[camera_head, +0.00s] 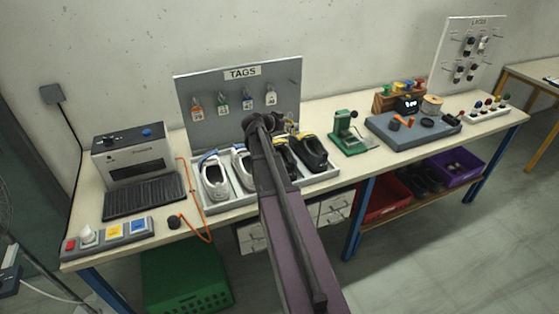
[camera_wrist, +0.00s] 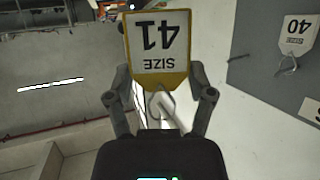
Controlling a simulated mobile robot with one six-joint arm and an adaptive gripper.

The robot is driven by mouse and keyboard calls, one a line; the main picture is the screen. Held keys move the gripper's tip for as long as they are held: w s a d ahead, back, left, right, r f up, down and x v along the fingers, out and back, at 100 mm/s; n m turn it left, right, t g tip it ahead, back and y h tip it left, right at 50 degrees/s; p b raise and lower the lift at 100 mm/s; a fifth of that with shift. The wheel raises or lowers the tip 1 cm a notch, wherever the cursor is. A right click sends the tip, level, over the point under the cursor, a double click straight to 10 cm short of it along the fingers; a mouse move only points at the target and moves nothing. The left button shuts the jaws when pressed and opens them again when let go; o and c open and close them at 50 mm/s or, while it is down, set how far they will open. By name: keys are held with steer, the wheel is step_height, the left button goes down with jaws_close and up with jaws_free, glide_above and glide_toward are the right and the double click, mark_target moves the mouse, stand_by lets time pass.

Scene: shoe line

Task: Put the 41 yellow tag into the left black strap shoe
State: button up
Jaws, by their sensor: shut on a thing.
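The yellow-edged tag (camera_wrist: 158,40) reads SIZE 41 and appears upside down in the wrist view. My gripper (camera_wrist: 160,84) is shut on it, with a finger on each side of its lower edge. In the head view my arm ends above the shoe tray, and the tag is hard to make out there. A black shoe with yellow trim (camera_head: 310,150) sits at the right of the tray. Another black shoe (camera_head: 285,157) is beside it on the left, partly hidden by my arm. I cannot make out their straps clearly.
The tray (camera_head: 232,203) also holds white shoes (camera_head: 214,180). The TAGS board (camera_head: 225,85) stands behind it with several hanging tags; a 40 tag (camera_wrist: 297,36) shows in the wrist view. A green press (camera_head: 346,135) stands to the right, a grey machine (camera_head: 136,160) to the left.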

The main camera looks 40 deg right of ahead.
steer(key=shift+f, duration=0.1)
steer(key=shift+f+b, duration=2.95)
steer(key=shift+b, duration=0.05)
steer(key=o, duration=0.8)
steer(key=shift+r, duration=0.2)
